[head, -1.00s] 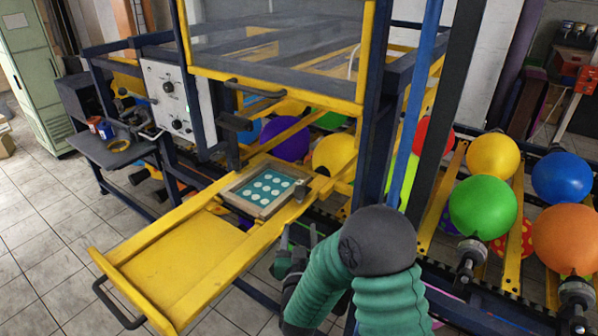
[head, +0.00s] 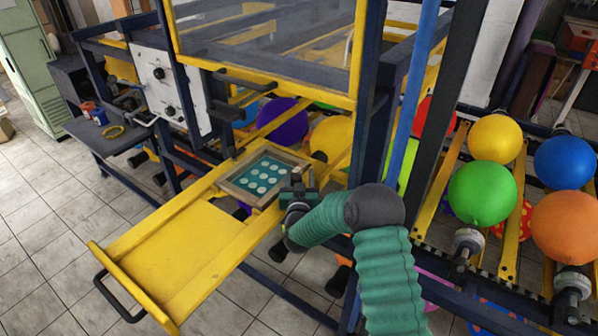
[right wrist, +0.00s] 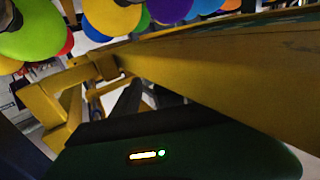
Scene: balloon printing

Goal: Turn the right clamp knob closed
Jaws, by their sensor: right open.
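The framed stencil (head: 264,177), a teal sheet with pale round dots in a wooden frame, lies on the yellow sliding tray (head: 190,248) in the head view. My right gripper (head: 298,178) is at the frame's right corner, over the tray's right rail, where the right clamp sits. The gripper and wrist hide the right clamp knob there, so I cannot tell its angle or whether the fingers touch it. In the right wrist view the dark fingers (right wrist: 148,98) are apart beside a yellow rail (right wrist: 215,65). My left gripper is not in view.
A clear guard with a yellow frame (head: 262,92) hangs above the tray's back. A blue post (head: 414,95) stands close to my right arm. Balloons on holders, including a green one (head: 482,194), are at right. The floor in front is clear.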

